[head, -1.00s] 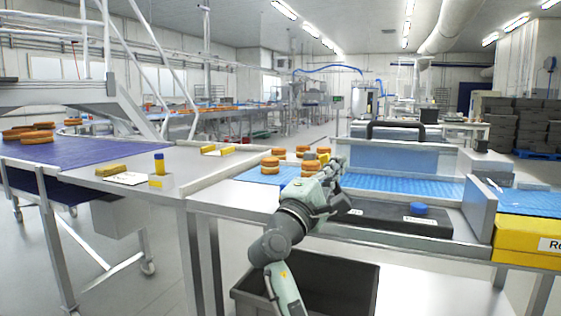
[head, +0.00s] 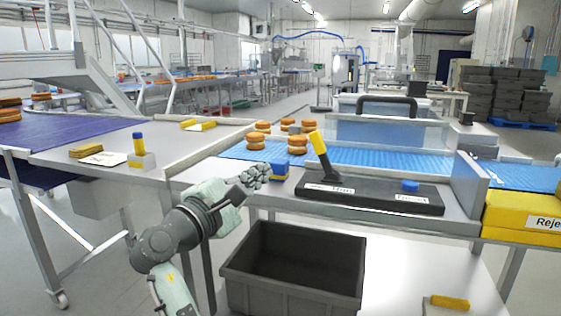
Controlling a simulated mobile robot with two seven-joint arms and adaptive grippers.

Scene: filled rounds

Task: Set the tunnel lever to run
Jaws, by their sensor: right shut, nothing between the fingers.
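The lever (head: 319,147) has a yellow grip on a black shaft. It rises from the left part of a dark control plate (head: 370,191) and leans up and to the left. A white label sits at its foot and another lies farther right; I cannot read their words surely. A blue button (head: 410,186) is on the plate's right part.
Blue conveyor belt (head: 390,160) runs behind the plate, with several stacked orange-brown rounds (head: 297,143) on its left part. A black handle (head: 388,104) arches over the tunnel. A dark empty crate (head: 292,272) stands below the table edge. A yellow reject bin (head: 523,218) is at right.

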